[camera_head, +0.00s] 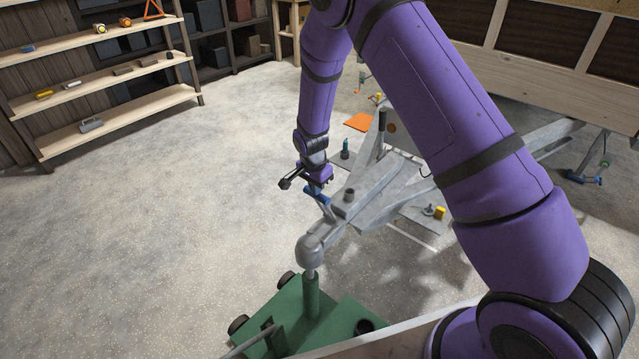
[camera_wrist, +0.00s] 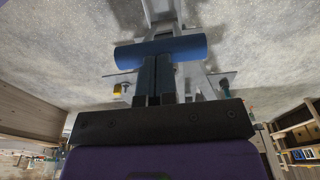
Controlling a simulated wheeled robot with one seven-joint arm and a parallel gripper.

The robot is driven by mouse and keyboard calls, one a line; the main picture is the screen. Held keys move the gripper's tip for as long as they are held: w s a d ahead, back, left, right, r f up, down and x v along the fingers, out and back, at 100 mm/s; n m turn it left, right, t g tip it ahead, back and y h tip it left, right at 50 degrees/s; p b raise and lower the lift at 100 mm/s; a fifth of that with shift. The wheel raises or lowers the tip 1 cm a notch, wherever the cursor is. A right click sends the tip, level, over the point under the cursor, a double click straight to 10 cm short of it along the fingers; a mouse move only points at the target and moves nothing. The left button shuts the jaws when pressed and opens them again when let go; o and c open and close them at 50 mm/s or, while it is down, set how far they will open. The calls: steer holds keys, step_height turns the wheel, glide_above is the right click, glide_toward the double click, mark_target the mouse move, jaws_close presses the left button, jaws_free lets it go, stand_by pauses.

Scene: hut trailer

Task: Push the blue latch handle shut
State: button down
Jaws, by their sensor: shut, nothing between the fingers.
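The blue latch handle (camera_head: 317,193) is on the grey trailer coupler (camera_head: 322,237), near the middle of the head view. In the wrist view it is a blue crossbar (camera_wrist: 160,52) just beyond my fingertips. My gripper (camera_head: 318,183) is at the handle with its fingers together and nothing between them. The closed fingers also show in the wrist view (camera_wrist: 157,75), their tips at or very near the crossbar. I cannot tell whether they touch it. My wrist and fingers partly hide the handle and its pivot.
The coupler sits over a green wheeled stand (camera_head: 312,300). The grey trailer frame (camera_head: 380,185) runs back to the wooden trailer body (camera_head: 550,70). Wooden shelves (camera_head: 100,80) stand at the back left. The concrete floor at left is clear. My arm covers much of the right side.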

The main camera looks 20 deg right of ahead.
steer(key=s+a+f+t+h, duration=0.4)
steer(key=s+a+f+h, duration=0.2)
steer(key=a+f, duration=0.4)
steer(key=shift+s+a+f, duration=0.4)
steer(key=shift+s+f, duration=0.2)
steer(key=shift+f, duration=1.45)
steer(key=shift+r, duration=0.1)
